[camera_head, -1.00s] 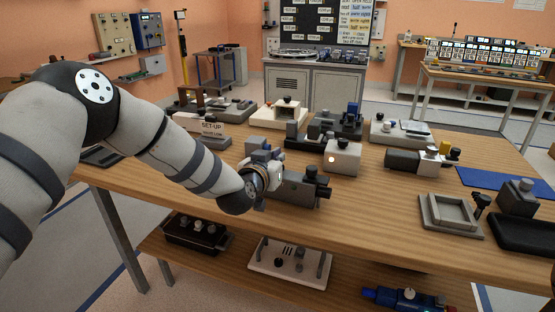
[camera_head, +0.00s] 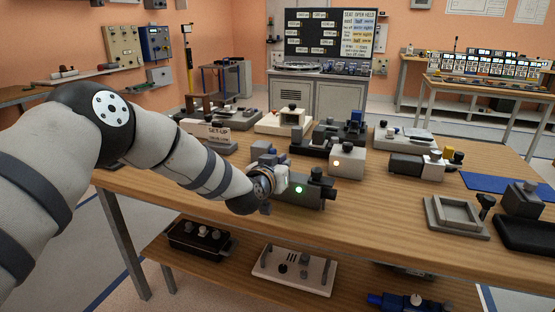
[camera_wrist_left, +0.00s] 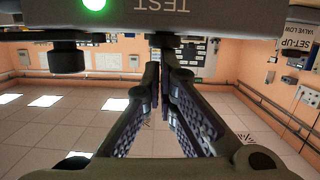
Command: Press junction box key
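The junction box (camera_head: 308,196) is a grey box near the front edge of the wooden bench, with a lit green lamp (camera_head: 299,190) on its front. In the left wrist view the box (camera_wrist_left: 215,12) spans the top, upside down, with the word TEST and the green lamp. A dark key (camera_wrist_left: 165,41) shows beside TEST, partly hidden by my fingertips. My left gripper (camera_wrist_left: 160,66) has its fingertips almost together, with nothing seen between them. The tips are at or very near the key; contact cannot be told. My right gripper is not in view.
A black knob (camera_wrist_left: 67,58) sticks out of the box beside the fingers. A pale box with a lit lamp (camera_head: 347,161) stands behind the junction box. A grey tray (camera_head: 457,232) lies to the right. The bench front between them is clear.

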